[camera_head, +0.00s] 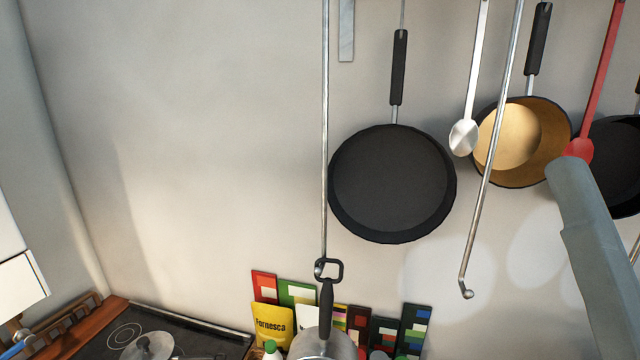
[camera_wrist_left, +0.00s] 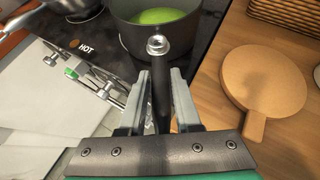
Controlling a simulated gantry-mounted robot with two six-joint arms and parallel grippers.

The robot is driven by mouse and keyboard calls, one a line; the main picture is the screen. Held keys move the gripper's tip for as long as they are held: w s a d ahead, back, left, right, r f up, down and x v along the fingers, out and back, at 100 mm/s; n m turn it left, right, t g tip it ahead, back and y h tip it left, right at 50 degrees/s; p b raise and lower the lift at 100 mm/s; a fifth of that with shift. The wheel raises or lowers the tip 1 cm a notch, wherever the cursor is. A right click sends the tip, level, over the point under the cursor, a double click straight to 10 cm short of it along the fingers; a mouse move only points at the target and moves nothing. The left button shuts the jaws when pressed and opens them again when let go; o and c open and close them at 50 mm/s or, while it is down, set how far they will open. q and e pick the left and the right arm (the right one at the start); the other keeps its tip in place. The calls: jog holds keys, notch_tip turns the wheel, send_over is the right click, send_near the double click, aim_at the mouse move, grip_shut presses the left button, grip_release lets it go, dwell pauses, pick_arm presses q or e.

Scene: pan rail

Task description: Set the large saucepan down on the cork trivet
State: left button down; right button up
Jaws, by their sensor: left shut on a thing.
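In the left wrist view a large dark saucepan (camera_wrist_left: 125,32) with a green inside or content shows at the top. Its black handle (camera_wrist_left: 161,88) with a steel end points towards me. My left gripper (camera_wrist_left: 160,84) has a finger on each side of this handle and is shut on it. I cannot tell whether the pan's base touches the surface below. A round tan board with a short handle (camera_wrist_left: 262,78), which looks like the cork trivet, lies bare on the wooden counter to the right of the pan. Neither gripper shows in the head view.
A smaller pan (camera_wrist_left: 75,8) and a "HOT" mark are left of the saucepan. A wicker basket (camera_wrist_left: 285,15) is at top right. In the head view a black frying pan (camera_head: 392,185) and other utensils hang before the wall. Packets (camera_head: 273,325) stand below.

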pick_arm(q)
jog(key=shift+a+r, duration=0.1)
jog(key=shift+w+r+p, duration=0.1)
jog(key=shift+r+p, duration=0.5)
jog(key=shift+p, duration=0.1)
dwell(0.8)
jog(key=shift+t+y, duration=0.3)
jog(key=shift+t, duration=0.2)
dwell(0.3)
jog(key=shift+r+p, duration=1.5)
jog(key=shift+p, duration=0.1)
